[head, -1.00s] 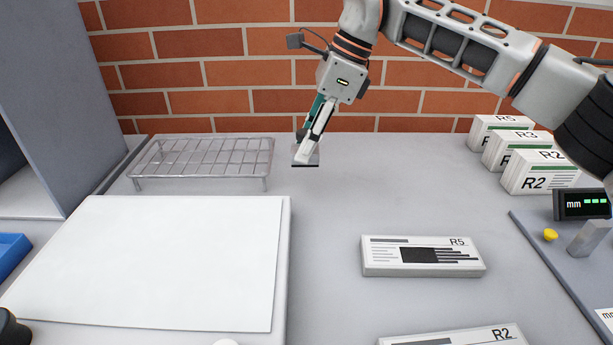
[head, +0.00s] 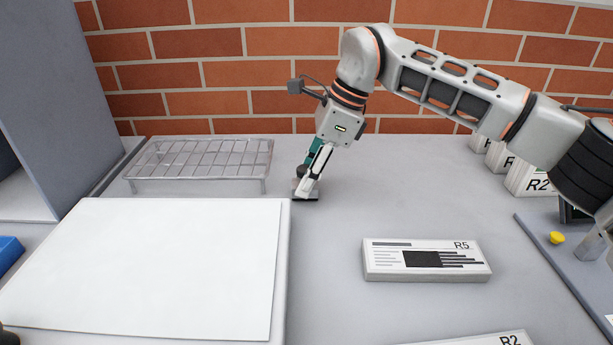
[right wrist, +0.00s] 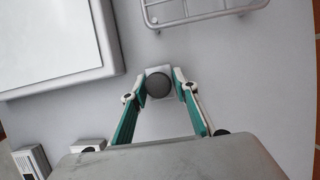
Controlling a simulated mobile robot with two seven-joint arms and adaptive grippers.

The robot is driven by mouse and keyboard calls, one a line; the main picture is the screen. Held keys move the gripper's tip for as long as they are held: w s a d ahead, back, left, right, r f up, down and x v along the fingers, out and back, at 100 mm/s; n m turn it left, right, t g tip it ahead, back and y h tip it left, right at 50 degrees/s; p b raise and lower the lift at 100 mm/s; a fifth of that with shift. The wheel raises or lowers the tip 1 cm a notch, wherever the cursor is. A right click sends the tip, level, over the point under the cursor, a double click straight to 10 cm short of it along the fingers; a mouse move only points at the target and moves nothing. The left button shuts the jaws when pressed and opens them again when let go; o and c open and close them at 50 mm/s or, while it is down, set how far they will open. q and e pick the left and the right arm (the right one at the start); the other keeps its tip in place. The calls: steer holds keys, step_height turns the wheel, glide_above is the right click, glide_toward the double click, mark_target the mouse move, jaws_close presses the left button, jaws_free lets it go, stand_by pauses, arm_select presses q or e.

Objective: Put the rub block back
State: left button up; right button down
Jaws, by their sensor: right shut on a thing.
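The rub block (head: 305,195) is a small flat block with a dark underside and a dark round knob. It is at the table's surface, right of the wire rack and just off the far right corner of the white board. I cannot tell whether it touches the table. My right gripper (head: 309,180) is shut on its knob from above. In the right wrist view the dark knob (right wrist: 158,84) sits between the two green-and-white fingers (right wrist: 159,92), with a pale plate edge around it.
A wire rack (head: 200,163) stands behind the white board (head: 150,265). A block marked R5 (head: 426,260) lies at the right, another marked R2 at the front edge. More labelled blocks (head: 530,178) stand at the far right. The table between is clear.

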steer(key=c, duration=1.6)
jaws_free()
steer(key=shift+f, duration=0.15)
steer(key=p+v, duration=0.1)
steer(key=v, duration=1.1)
steer(key=shift+p, duration=0.35)
